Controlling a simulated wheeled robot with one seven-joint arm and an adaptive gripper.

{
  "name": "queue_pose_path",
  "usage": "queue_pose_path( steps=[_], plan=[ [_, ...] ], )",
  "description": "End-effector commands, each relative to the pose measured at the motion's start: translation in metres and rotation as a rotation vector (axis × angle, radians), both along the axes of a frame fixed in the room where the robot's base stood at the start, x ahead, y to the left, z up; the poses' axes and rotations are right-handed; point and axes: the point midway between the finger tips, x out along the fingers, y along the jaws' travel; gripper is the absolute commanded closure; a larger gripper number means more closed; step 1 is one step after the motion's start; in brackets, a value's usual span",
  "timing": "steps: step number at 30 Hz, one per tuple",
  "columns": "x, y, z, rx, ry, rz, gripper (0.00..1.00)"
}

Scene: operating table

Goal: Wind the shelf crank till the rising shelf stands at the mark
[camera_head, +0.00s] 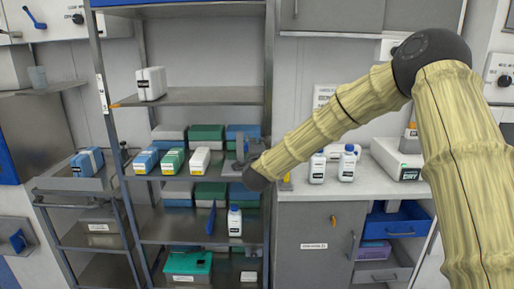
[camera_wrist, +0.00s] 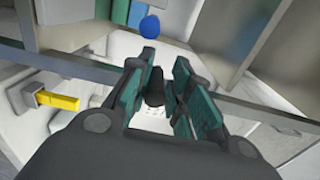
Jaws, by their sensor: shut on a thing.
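The rising shelf looks to be the grey shelf (camera_head: 215,96) with an orange pointer (camera_head: 115,105) at its left front corner. The pointer is beside the lower part of a white strip (camera_head: 102,92) on the left post; I cannot make out the mark on it. My gripper (camera_head: 246,148) is at the rack's right post, partly hidden by my arm. In the wrist view, my gripper (camera_wrist: 160,80) is shut on a dark knob (camera_wrist: 155,90), which looks like the crank's handle. The rest of the crank is hidden in the head view.
A white box (camera_head: 151,83) stands on the rising shelf. Several boxes (camera_head: 172,161) fill the shelf below, and a blue-capped bottle (camera_head: 235,221) stands lower. White bottles (camera_head: 347,166) stand on the right counter. A yellow handle (camera_wrist: 60,102) is left of my gripper.

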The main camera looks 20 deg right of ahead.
Motion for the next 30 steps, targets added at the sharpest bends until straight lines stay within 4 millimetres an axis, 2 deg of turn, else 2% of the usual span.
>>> queue_pose_path(
  steps=[1,15,16,18,30],
  plan=[
    [-0.0024,0.0008,-0.0106,-0.004,0.018,0.003,1.00],
    [-0.0025,-0.0004,-0.0113,-0.015,0.021,0.001,1.00],
    [-0.0026,-0.0003,-0.0114,-0.014,0.021,0.001,0.74],
    [-0.0024,-0.0005,-0.0107,-0.014,0.020,0.001,0.63],
    [-0.0019,-0.0005,-0.0037,-0.015,0.009,-0.001,0.63]
  ],
)
